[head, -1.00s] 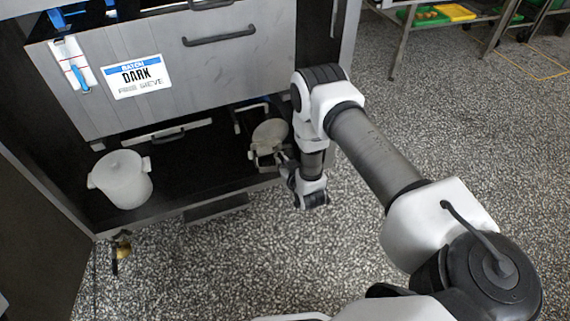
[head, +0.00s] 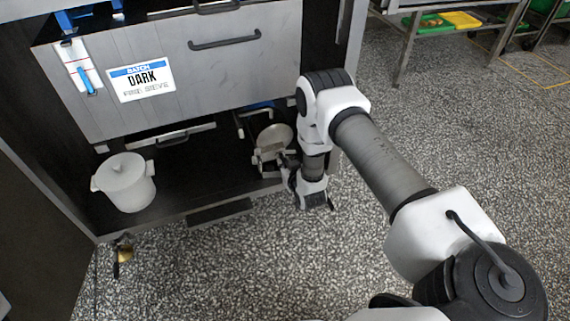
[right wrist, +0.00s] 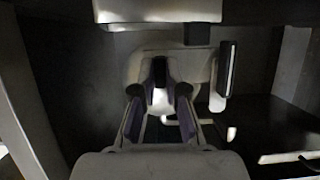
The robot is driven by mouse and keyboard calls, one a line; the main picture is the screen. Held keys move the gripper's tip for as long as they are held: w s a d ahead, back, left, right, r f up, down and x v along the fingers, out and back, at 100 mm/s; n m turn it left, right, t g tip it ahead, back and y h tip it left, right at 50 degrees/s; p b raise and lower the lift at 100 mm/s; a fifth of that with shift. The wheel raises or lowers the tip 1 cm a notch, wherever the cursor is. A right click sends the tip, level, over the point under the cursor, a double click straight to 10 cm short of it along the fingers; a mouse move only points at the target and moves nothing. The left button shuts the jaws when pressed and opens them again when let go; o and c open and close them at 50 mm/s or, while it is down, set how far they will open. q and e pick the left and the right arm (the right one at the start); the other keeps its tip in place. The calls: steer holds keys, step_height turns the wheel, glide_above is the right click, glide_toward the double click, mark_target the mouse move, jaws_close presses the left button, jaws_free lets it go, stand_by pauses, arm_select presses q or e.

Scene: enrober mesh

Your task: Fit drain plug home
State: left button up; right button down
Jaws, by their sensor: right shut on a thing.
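My right gripper (head: 284,162) reaches into the low, dark bay under the grey cabinet, next to a pale round part (head: 275,135). In the right wrist view my right gripper (right wrist: 160,78) points away from the camera, its fingers closing in at a small dark piece, seemingly the drain plug. Most of that piece is hidden by the fingers and shade. The pale round part (right wrist: 134,66) is right behind the fingertips. I cannot tell whether the plug is seated in it or only touching it. My left gripper is out of view.
A white lidded pot (head: 124,184) stands on the bay floor at left. A drawer front with a DARK batch sign (head: 141,79) hangs above. In the wrist view a pale upright bracket (right wrist: 218,101) is close right of the fingers.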

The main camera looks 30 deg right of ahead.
steer(key=shift+w+d, duration=0.1)
steer(key=shift+w, duration=0.2)
steer(key=c, duration=1.1)
jaws_free()
steer(key=shift+c, duration=0.2)
steer(key=shift+s, duration=0.1)
steer(key=shift+s+a+p, duration=0.2)
steer(key=shift+s+p, duration=0.25)
steer(key=shift+s, duration=0.4)
steer(key=shift+s+a+p, duration=0.25)
steer(key=shift+s+p, duration=0.2)
steer(key=shift+s, duration=0.45)
steer(key=shift+s+a+p, duration=0.2)
steer(key=shift+s+p, duration=0.25)
steer(key=shift+s, duration=0.4)
jaws_close()
steer(key=shift+w+d+b, duration=0.25)
steer(key=shift+w+b, duration=0.1)
steer(key=shift+w, duration=0.6)
steer(key=shift+w+d+b, duration=0.2)
steer(key=shift+w+b, duration=0.15)
steer(key=shift+w, duration=0.6)
